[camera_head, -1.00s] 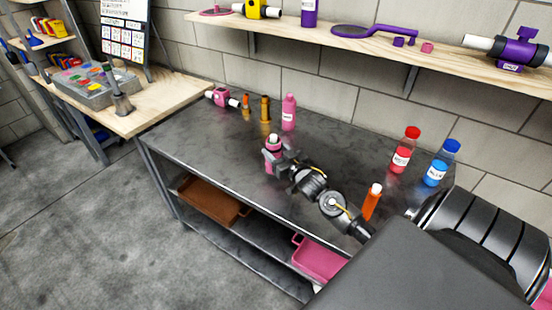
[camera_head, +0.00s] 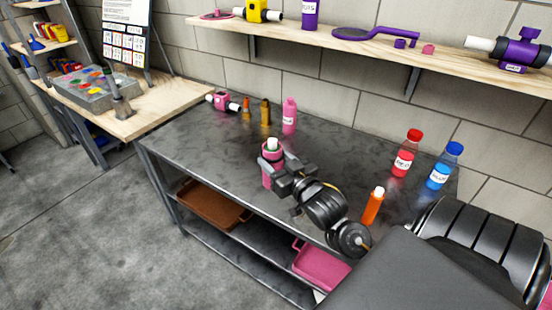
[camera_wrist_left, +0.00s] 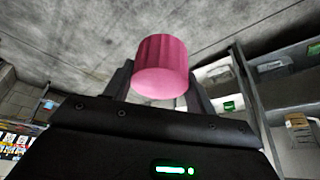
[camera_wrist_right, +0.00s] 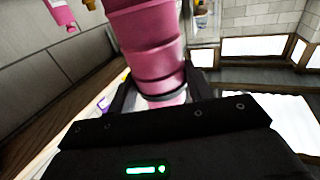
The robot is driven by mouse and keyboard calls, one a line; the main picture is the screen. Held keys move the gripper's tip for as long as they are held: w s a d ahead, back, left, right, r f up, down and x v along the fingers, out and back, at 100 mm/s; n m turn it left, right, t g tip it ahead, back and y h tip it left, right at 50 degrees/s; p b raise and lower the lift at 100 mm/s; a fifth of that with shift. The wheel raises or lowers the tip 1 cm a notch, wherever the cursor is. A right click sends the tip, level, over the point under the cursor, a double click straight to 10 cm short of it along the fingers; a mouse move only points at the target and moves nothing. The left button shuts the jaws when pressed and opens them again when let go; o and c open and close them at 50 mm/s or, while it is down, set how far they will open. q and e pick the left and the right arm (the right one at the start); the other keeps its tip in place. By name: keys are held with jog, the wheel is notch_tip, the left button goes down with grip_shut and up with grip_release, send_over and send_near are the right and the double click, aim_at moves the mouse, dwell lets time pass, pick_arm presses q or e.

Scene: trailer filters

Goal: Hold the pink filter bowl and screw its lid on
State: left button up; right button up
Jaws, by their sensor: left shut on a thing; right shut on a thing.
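The pink filter bowl (camera_head: 267,180) shows in the head view with a white piece (camera_head: 271,144) at its top. My right gripper (camera_head: 283,166) is shut on it, over the bench. In the right wrist view the pink banded body (camera_wrist_right: 147,50) stands between the fingers (camera_wrist_right: 158,95). My left gripper (camera_wrist_left: 160,82) is shut on a short pink ridged cylinder (camera_wrist_left: 160,65), which looks like the lid. The left gripper does not show in the head view, so its distance from the bowl cannot be told.
The dark metal bench (camera_head: 215,155) holds an orange bottle (camera_head: 373,206), a red bottle (camera_head: 403,160), a blue bottle (camera_head: 440,172) and a pink bottle (camera_head: 289,115). A pink valve (camera_head: 222,101) lies at the back left. Its left front top is clear.

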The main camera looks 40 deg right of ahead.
jog(key=o, duration=0.6)
jog(key=c, duration=0.8)
jog(key=shift+c, duration=0.2)
